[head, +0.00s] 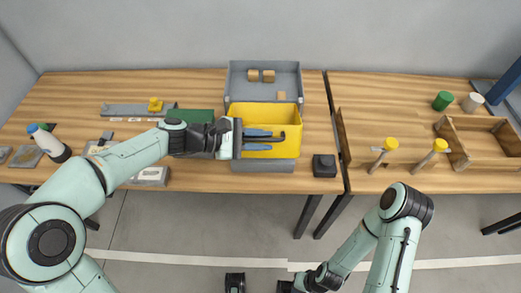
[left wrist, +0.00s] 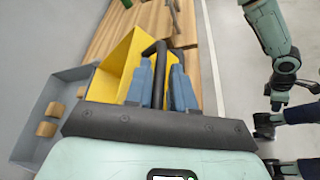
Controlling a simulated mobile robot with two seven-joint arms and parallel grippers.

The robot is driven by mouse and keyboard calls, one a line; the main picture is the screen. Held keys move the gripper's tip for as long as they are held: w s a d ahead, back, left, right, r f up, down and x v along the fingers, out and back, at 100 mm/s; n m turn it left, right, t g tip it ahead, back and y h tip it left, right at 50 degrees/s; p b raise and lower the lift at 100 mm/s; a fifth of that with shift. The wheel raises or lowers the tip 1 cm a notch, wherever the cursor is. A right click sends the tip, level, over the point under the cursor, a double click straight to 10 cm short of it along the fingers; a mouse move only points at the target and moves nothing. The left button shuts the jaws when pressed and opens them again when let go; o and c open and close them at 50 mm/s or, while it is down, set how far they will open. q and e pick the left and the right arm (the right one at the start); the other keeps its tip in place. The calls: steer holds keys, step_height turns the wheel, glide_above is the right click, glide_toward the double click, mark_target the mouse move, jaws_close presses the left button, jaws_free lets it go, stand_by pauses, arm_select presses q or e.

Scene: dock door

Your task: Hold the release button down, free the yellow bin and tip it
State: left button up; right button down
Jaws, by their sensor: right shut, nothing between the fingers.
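The yellow bin (head: 290,118) sits on a grey base (head: 263,165) on the left table, and it also shows in the left wrist view (left wrist: 117,68). My left gripper (head: 270,140) reaches over the bin from the left. A dark bar with a bent end (left wrist: 160,62) lies between its two blue fingers. I cannot tell whether the fingers press on it. A dark box (head: 324,166), perhaps the release button, stands right of the bin near the table's front edge, with nothing touching it. My right gripper (head: 286,287) is low in front of the tables, partly cut off, shut and empty.
A grey tray (head: 237,88) with several small blocks stands behind the bin. Left are a yellow-knobbed slider (head: 155,104) and a green plate (head: 197,115). The right table holds two yellow-topped levers (head: 390,145), a wooden box (head: 460,158) and green (head: 443,100) and white cylinders.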

arm_select(q)
steer(key=shift+f, duration=0.25)
arm_select(e)
steer(key=shift+s+f, duration=0.1)
steer(key=shift+f, duration=0.3)
